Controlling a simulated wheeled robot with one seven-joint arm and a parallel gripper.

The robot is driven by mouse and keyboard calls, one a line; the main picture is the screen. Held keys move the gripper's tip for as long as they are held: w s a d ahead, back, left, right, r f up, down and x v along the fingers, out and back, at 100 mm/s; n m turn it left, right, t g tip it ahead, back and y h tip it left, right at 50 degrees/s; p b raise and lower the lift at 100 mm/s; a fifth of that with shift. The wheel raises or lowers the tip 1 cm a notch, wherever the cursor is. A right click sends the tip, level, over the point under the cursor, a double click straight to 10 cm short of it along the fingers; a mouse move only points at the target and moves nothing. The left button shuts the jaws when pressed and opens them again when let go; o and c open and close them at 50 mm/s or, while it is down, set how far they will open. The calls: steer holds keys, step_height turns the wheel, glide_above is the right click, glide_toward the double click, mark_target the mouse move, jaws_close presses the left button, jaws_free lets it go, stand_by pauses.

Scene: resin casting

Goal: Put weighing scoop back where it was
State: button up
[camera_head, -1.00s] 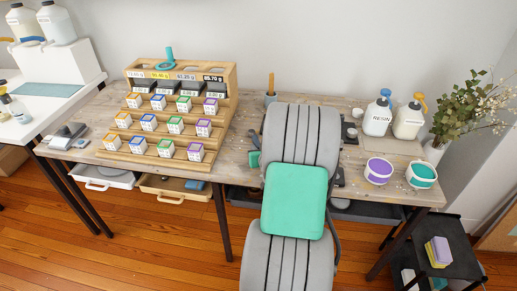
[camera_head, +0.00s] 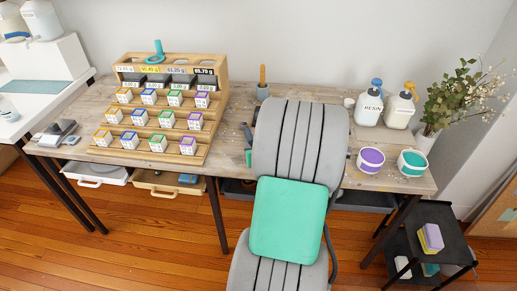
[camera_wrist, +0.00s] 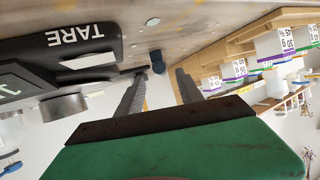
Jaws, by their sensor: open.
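I cannot make out the weighing scoop for certain in either view. A teal piece with an upright handle and a round base (camera_head: 158,48) stands on top of the wooden rack (camera_head: 222,92); I cannot tell whether it is the scoop. A black scale marked TARE (camera_wrist: 75,40) lies close to the left of the fingers in the wrist view.
Several small labelled boxes (camera_head: 157,142) stand on the rack's steps. A grey cup (camera_head: 262,92) with a wooden-handled tool stands behind my arm. A resin bottle (camera_head: 369,108), a second pump bottle (camera_head: 398,110), a purple tub (camera_head: 371,159) and a teal tub (camera_head: 411,163) stand at right.

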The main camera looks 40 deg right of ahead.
steer(key=v, duration=0.5)
steer(key=shift+s+a+r, duration=0.1)
steer(key=shift+s+a, duration=0.05)
steer(key=shift+s, duration=0.15)
steer(key=w+a+f+n+g+y, duration=0.1)
steer(key=w+a+n+g+y, duration=0.15)
steer(key=a, duration=0.75)
steer(key=w+a+f+n+g+y, duration=0.1)
steer(key=a+n+g+y, duration=0.2)
steer(key=a, duration=0.8)
steer(key=s+a+r+n+g, duration=0.1)
steer(key=s+a+r+g, duration=0.2)
steer(key=s+a, duration=0.8)
steer(key=shift+s+a+g+y, duration=0.3)
steer(key=shift+s+g+y, duration=0.15)
steer(key=shift+s+g, duration=0.1)
step_height(320, 180, up, 11)
steer(key=w+p, duration=0.2)
steer(key=p, duration=0.6)
steer(key=shift+t+p, duration=0.3)
steer(key=shift+t, duration=0.1)
steer(key=shift+s, duration=0.1)
